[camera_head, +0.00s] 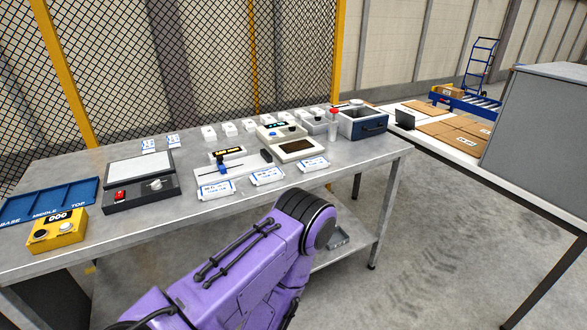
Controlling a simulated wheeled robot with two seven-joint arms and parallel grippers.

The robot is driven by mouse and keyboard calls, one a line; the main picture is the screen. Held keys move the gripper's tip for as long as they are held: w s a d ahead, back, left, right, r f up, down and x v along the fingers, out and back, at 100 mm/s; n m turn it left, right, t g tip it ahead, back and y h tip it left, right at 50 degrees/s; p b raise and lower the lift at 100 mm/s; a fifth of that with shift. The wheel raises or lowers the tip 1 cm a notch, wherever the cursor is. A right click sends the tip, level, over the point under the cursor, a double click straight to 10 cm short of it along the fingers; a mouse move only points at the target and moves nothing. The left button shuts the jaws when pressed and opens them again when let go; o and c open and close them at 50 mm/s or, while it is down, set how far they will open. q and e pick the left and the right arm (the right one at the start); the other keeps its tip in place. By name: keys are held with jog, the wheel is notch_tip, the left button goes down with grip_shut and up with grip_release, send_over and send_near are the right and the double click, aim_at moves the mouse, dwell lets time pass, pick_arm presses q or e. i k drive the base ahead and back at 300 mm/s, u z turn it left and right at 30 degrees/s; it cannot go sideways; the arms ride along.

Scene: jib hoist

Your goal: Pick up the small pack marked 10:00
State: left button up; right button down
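Several small white packs stand in a row along the back of the metal table, among them one at the left (208,132), one in the middle (248,126) and one at the right (316,113). Their markings are too small to read, so I cannot tell which is marked 10:00. A purple arm of mine reaches up from the bottom, in front of the table. Neither of my grippers shows in the view.
The metal table (352,161) also holds a blue tray (52,204), a yellow box (57,231), a black-based device (140,193), white label cards (267,176), a cream device (296,148) and a dark blue bin (362,124). A mesh fence (210,60) stands behind.

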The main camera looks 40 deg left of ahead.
aim_at(263, 177)
jog(key=u, duration=0.2)
jog(key=i, duration=0.85)
jog(key=u, duration=0.5)
